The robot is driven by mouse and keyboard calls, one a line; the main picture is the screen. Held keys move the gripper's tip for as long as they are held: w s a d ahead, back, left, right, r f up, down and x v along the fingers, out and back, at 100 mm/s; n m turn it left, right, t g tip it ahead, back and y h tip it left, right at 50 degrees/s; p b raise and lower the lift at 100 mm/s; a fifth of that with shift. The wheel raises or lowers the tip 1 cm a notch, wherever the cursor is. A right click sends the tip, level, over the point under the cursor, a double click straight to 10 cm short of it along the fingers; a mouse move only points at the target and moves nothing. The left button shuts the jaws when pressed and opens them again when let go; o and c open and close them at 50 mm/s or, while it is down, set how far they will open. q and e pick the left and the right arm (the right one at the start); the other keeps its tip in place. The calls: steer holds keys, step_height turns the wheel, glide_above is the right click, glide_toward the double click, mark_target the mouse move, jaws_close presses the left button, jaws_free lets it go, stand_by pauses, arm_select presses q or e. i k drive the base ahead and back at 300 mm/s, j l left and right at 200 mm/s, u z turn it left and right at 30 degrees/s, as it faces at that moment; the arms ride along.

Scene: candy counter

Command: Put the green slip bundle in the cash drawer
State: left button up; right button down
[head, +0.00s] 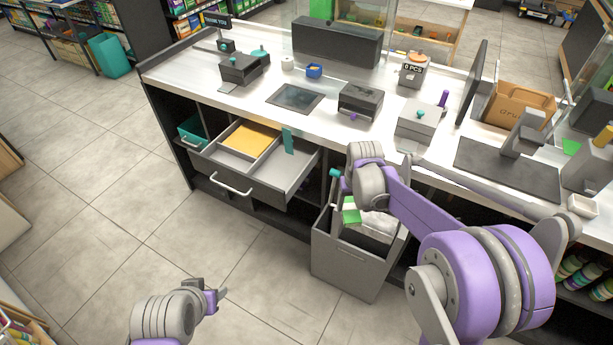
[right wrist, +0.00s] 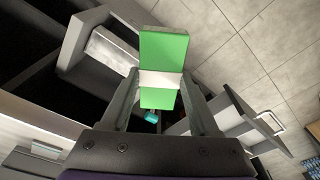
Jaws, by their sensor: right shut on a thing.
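The green slip bundle (right wrist: 165,50), a green block with a white band, is between the two fingers of my right gripper (right wrist: 160,98). In the head view the green bundle (head: 351,211) shows below my right wrist, over or in front of a tall grey bin; its exact height is unclear. A wide shallow grey drawer (head: 236,184) stands open to the left of it, with a yellow stack (head: 250,139) in one section and a teal upright piece (head: 288,140). My left gripper (head: 217,296) is low at the front, empty-looking, over the floor.
The grey pull-out bin (head: 348,268) stands open under my right arm with whitish contents. The white counter (head: 330,120) carries several dark devices, a monitor (head: 473,82) and a cardboard box (head: 520,104). The tiled floor at the left is clear.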

mark_target(275, 179)
steer(key=i+j+z, duration=0.15)
steer(key=j+z, duration=0.15)
steer(key=i+j+z, duration=0.1)
steer(key=j+z, duration=0.15)
steer(key=j, duration=0.3)
steer(key=i+j, duration=0.1)
steer(key=j, duration=0.35)
steer(key=i+j+z, duration=0.15)
steer(key=j, duration=0.25)
steer(key=i+j, duration=0.1)
steer(key=j, duration=0.65)
steer(key=i+j, duration=0.15)
steer(key=i, duration=0.3)
